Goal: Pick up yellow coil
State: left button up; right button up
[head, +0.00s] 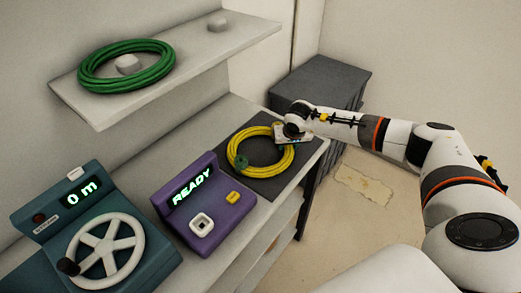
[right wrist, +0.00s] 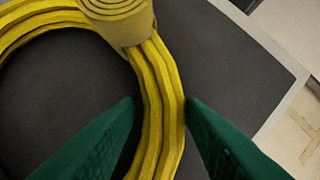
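The yellow coil (head: 246,167) lies on a dark mat (head: 277,187) on the counter in the head view. My right gripper (head: 283,146) is at the coil's far right side. In the right wrist view, the coil (right wrist: 163,110) runs between the two green fingertips of my right gripper (right wrist: 160,103). The fingers are apart, one on each side of the strands, with a gap to the right finger. A rolled yellow band (right wrist: 118,15) wraps the coil above the fingers. My left gripper is in neither view.
A green coil (head: 82,77) rests on a wall shelf (head: 200,52) above the counter. A purple box (head: 178,220) reading READY and a teal box with a white wheel (head: 137,245) stand to the left. A dark cabinet (head: 325,75) stands behind my right arm.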

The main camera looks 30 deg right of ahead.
grip_shut()
jog(key=shift+w+r, duration=0.1)
